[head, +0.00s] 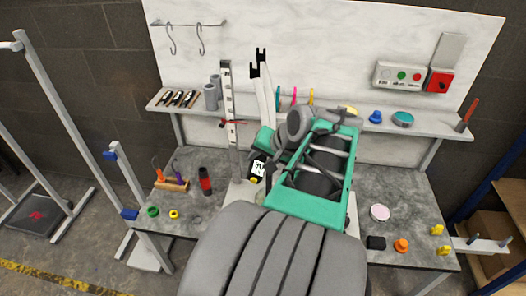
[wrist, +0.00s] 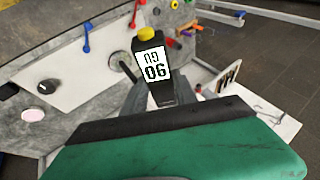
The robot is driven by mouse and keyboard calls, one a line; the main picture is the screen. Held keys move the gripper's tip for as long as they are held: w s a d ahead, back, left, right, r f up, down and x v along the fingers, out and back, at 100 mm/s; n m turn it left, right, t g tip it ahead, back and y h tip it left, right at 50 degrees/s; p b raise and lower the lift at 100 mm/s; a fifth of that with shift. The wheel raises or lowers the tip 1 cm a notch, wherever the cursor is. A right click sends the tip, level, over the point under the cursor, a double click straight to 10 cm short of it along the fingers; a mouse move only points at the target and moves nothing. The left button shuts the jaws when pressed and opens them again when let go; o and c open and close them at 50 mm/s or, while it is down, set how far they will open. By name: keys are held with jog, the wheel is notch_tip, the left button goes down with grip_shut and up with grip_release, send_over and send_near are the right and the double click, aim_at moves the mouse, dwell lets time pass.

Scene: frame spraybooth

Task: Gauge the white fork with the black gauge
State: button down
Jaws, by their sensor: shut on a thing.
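The white fork (head: 264,95) stands upright at the middle of the bench, its two prongs ending in black tips. The black gauge (head: 258,168), with a white readout and a yellow cap, is beside the lower part of the fork. In the wrist view the gauge (wrist: 140,51) stands up from my gripper (wrist: 150,98), its readout upside down. My gripper is shut on the gauge. In the head view my green-and-grey arm hides the fingers and the fork's foot. I cannot tell whether the gauge touches the fork.
A tall scale (head: 228,105) stands just left of the fork. Behind is a shelf (head: 335,122) with small parts. A red-and-black bottle (head: 205,182) and a wooden tool block (head: 172,184) stand at left. A pink disc (head: 380,212) and orange knob (head: 401,246) lie at right.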

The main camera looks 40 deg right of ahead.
jog(key=shift+s+a, duration=0.5)
jog(key=shift+a, duration=0.15)
